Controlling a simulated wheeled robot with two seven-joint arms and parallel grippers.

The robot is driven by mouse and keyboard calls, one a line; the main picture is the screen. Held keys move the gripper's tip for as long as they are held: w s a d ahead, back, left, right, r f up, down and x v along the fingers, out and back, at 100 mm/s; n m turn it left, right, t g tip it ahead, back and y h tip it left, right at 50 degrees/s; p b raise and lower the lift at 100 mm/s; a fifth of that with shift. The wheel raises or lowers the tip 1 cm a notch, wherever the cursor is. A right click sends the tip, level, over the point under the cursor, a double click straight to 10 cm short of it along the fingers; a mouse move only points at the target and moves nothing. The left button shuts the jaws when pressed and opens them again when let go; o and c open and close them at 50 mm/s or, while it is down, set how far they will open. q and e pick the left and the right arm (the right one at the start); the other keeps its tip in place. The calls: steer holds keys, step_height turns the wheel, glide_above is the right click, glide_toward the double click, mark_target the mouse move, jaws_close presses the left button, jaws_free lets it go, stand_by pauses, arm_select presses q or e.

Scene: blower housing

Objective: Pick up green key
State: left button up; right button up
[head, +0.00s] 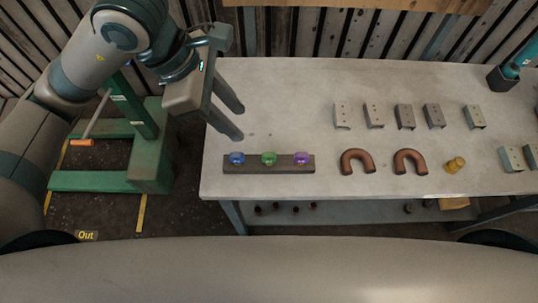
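The green key (268,158) sits in the middle of a dark holder strip (291,168) near the front left of the table. A blue key (237,158) is to its left and a purple key (302,158) to its right on the same strip. My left gripper (234,121) is above the table's left end, up and to the left of the green key and apart from it. Its two fingers are spread, with nothing seen between them. My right gripper is not in view.
Two brown curved pipes (357,162) and a yellow fitting (455,165) lie right of the strip. Several metal brackets (374,116) stand behind them. A green frame (150,160) stands left of the table (290,95). The table's back left is clear.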

arm_select(q)
steer(key=shift+d+f, duration=0.1)
steer(key=shift+f, duration=0.05)
steer(key=p, duration=0.4)
glide_toward(268, 154)
steer(key=x, duration=0.4)
steer(key=shift+d+f, duration=0.2)
steer(key=shift+f, duration=0.4)
steer(key=shift+d+f+p, duration=0.3)
steer(key=shift+f+p, duration=0.2)
steer(key=shift+p, duration=0.2)
steer(key=p+x, duration=0.1)
steer(key=x, duration=0.2)
steer(key=shift+p, duration=0.4)
steer(key=shift+d+f, duration=0.2)
steer(key=shift+f, duration=0.35)
